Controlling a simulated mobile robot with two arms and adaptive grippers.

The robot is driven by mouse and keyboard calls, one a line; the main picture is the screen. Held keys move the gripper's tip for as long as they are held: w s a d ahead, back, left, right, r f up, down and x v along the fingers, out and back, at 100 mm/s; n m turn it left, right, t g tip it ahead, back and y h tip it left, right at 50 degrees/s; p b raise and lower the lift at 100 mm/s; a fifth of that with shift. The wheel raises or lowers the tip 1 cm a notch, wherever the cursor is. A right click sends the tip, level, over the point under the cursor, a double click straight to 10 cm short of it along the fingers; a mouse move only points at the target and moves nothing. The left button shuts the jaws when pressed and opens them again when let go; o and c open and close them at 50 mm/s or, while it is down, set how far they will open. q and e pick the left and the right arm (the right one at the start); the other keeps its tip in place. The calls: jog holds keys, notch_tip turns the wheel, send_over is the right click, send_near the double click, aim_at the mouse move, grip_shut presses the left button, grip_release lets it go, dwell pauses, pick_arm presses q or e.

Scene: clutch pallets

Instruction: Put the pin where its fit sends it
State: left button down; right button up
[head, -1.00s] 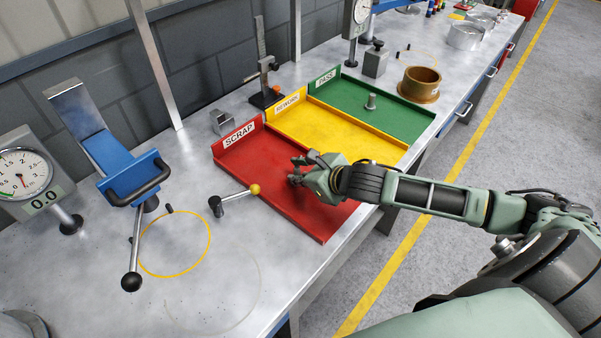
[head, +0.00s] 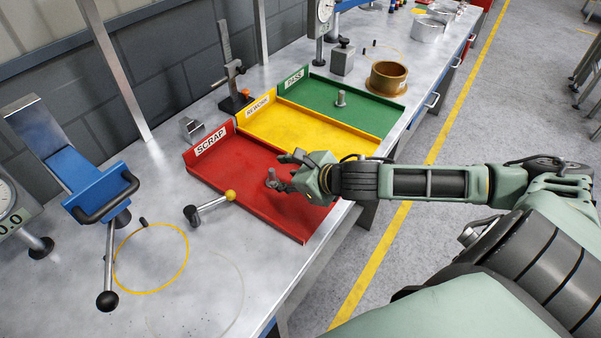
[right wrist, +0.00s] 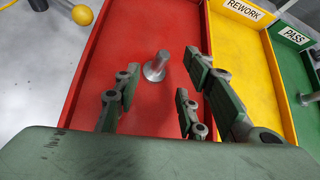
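A grey metal pin (head: 271,179) with a wide round foot stands upright in the red SCRAP tray (head: 235,185). It also shows in the right wrist view (right wrist: 157,66), just beyond my fingertips. My right gripper (head: 286,172) is low over the red tray, just right of the pin in the head view. Its fingers (right wrist: 155,90) are spread with nothing between them. A second, similar pin (head: 341,98) stands in the green PASS tray (head: 320,97). The yellow REWORK tray (head: 310,130) between them is empty. My left gripper is out of view.
A lever with a yellow knob (head: 230,196) lies left of the red tray. A blue clamp fixture (head: 98,190) and a dial gauge (head: 10,205) stand farther left. A height gauge (head: 232,75) stands behind the trays, and a brown ring (head: 388,77) beyond them.

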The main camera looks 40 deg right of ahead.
jog(key=v, duration=0.7)
jog(key=shift+s+r+b, duration=0.2)
jog(key=shift+b, duration=0.15)
dwell(0.4)
